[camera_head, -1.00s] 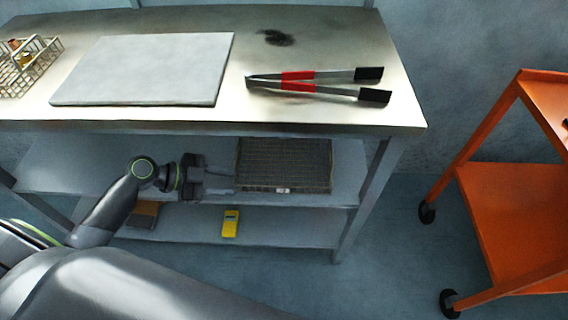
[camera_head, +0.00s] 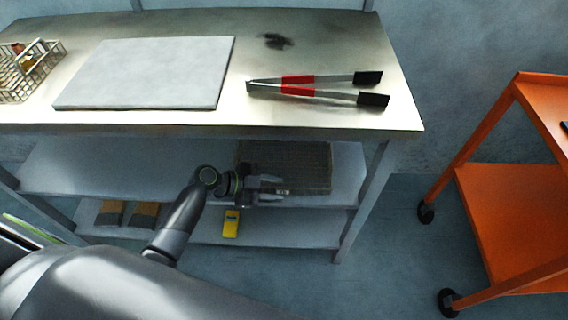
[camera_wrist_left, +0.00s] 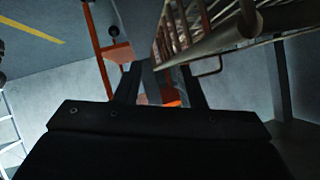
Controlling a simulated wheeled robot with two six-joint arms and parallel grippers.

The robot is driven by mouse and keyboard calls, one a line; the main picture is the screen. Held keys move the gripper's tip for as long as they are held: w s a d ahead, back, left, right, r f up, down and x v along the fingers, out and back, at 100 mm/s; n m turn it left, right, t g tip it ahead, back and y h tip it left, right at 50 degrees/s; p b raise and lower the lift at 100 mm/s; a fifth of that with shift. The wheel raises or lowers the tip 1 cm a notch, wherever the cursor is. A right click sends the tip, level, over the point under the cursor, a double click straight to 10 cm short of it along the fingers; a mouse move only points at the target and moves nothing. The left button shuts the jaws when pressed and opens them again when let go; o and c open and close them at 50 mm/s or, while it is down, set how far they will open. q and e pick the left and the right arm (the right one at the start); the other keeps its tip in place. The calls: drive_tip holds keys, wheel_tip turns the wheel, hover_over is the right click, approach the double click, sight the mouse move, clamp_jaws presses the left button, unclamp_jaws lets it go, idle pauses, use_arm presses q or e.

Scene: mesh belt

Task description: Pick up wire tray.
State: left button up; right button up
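The wire tray (camera_head: 295,160) is a dark mesh tray lying on the middle shelf under the steel worktop. My left gripper (camera_head: 279,189) is at the tray's front edge, left of its middle, with its fingers pointing right and covering part of the front rim. In the left wrist view the fingers (camera_wrist_left: 160,88) are apart with nothing held between them. The tray's wire side and thick rim (camera_wrist_left: 222,40) show at the upper right there, beside the fingers. I cannot tell whether the fingers touch it. My right gripper is not in view.
The worktop holds a grey board (camera_head: 150,72), red-handled tongs (camera_head: 320,88) and a wire basket (camera_head: 30,68) at the left. A yellow device (camera_head: 231,223) and brown blocks (camera_head: 144,214) lie on the lower shelf. An orange cart (camera_head: 515,210) stands right, across open floor.

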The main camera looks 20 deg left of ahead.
use_arm(q)
drive_tip(key=shift+x, duration=1.25)
clamp_jaws()
drive_tip(key=shift+r, duration=0.1)
